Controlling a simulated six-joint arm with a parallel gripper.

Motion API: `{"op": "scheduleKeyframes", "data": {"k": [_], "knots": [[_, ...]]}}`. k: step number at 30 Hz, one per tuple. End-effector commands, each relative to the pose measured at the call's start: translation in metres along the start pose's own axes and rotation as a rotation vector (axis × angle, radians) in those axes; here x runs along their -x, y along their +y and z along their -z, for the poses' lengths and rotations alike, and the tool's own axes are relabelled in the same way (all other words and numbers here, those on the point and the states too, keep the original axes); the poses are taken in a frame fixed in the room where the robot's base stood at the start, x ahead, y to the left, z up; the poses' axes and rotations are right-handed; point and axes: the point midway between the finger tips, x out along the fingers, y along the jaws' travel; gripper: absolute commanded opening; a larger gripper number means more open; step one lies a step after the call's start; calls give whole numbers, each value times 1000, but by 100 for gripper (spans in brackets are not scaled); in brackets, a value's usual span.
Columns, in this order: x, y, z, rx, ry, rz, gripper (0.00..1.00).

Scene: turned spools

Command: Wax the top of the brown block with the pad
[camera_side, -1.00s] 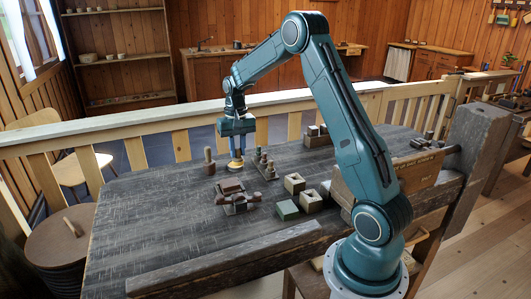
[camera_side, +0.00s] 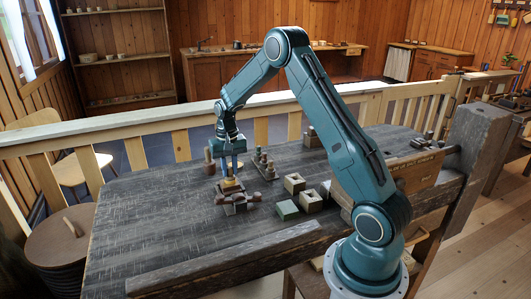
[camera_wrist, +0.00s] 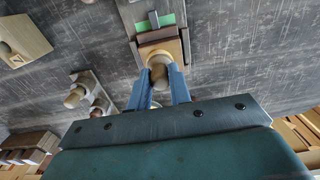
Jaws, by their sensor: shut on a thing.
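My gripper (camera_side: 230,172) is shut on the knob of the pad (camera_side: 230,185), a tan-yellow piece with a rounded handle. In the wrist view the blue fingers close on the round knob (camera_wrist: 159,74), and the pad's square tan edge (camera_wrist: 174,48) shows beyond them. The brown block sits in a dark wooden holder (camera_side: 240,207). The pad is over it and hides most of it, so I cannot tell whether pad and block touch. In the wrist view, the holder shows beyond the pad with a green patch.
A green block (camera_side: 287,210) and two hollow wooden blocks (camera_side: 294,183) stand to the right. A rack of pegs (camera_side: 264,165) is just behind, and an upright peg (camera_side: 209,161) stands close behind my gripper. The table's left and front are clear.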

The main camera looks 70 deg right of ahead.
Motion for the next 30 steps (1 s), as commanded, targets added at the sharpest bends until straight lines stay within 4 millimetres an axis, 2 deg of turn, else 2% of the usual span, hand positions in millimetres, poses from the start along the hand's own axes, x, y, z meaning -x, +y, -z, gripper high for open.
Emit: {"op": "scheduleKeyframes", "data": {"k": [12,30], "knots": [[0,-39,0,2,-1,0,2],[0,18,0,-3,-2,-1,2]]}}
